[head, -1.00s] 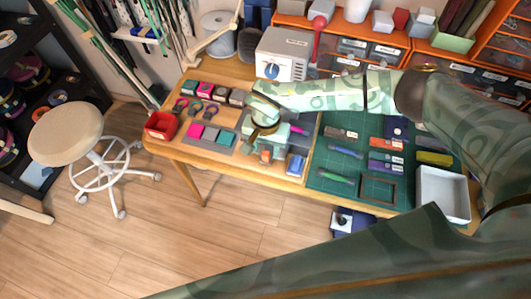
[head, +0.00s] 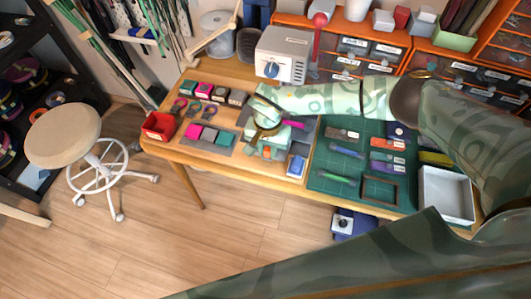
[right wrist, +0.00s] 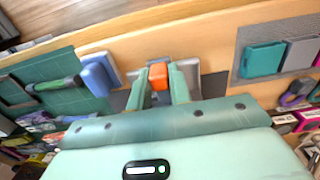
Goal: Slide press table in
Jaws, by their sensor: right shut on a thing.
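My right gripper (head: 266,150) is low over the front middle of the wooden table, left of the green mat. In the right wrist view its two pale green fingers (right wrist: 160,88) are shut on a small orange block (right wrist: 158,74). The block stands at a grey plate (right wrist: 190,76) near the table's front edge, and the gripper hides much of what lies under it. I cannot tell for certain which part is the press table. A white-grey machine (head: 283,58) with a blue knob and a red-knobbed lever (head: 318,38) stands behind my forearm. My left gripper is not in view.
A blue block (head: 296,165) sits close right of the gripper. A grey pad (head: 225,148) with coloured blocks lies to its left, near a red bin (head: 160,126). The green cutting mat (head: 330,170) and a white tray (head: 447,194) are to the right. A stool (head: 64,135) stands left.

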